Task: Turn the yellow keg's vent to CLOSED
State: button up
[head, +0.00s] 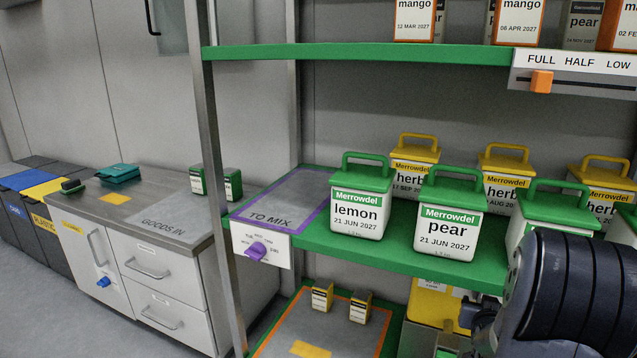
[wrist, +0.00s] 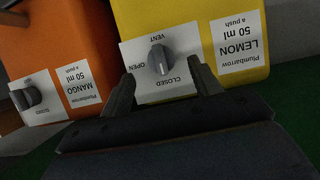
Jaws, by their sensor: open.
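The yellow keg (wrist: 195,18) fills the upper middle of the wrist view, its labels upside down. Its label reads LEMON, 50 ml a push.
An orange MANGO keg (wrist: 62,50) with its own dark knob (wrist: 26,97) stands close on the left. In the head view, a green shelf (head: 400,245) holds lemon and pear tubs above. A lower orange-edged mat (head: 340,335) holds small yellow boxes.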

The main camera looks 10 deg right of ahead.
aim_at(480, 300)
jog(key=b+x, duration=0.1)
jog(key=x, duration=0.4)
jog(key=shift+w+f, duration=0.1)
jog(key=shift+w, duration=0.05)
jog(key=shift+w+d, duration=0.1)
